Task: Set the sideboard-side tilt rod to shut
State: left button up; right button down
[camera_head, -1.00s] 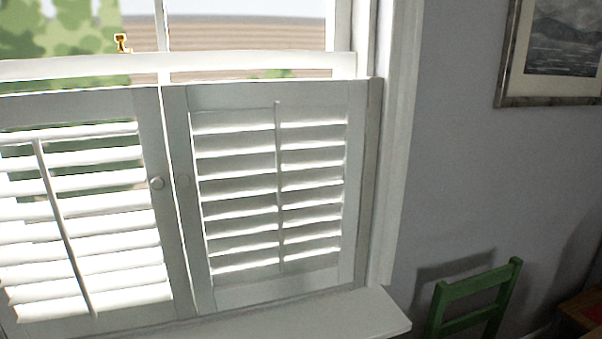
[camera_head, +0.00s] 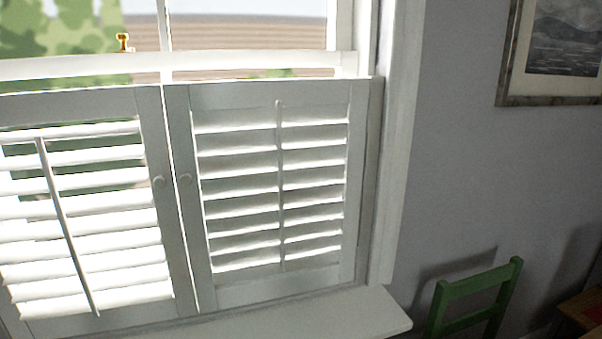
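Two white shutter panels stand side by side in the lower half of the window. The left panel has a tilt rod (camera_head: 66,225) that leans, and its slats (camera_head: 115,222) are open, with bright light and greenery between them. The right panel has a near-vertical tilt rod (camera_head: 280,190); its slats (camera_head: 240,191) are tilted more closed, with thin bright gaps. No sideboard shows, so I cannot tell which rod is on its side. Neither gripper is in view.
A white sill (camera_head: 330,315) juts out below. A green chair (camera_head: 478,295) stands at the lower right. A framed picture (camera_head: 552,100) hangs on the grey wall.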

aim_at(40, 145)
jog(key=i+u, duration=0.1)
jog(key=i, duration=0.4)
jog(key=i+u, duration=0.2)
jog(key=u, duration=1.3)
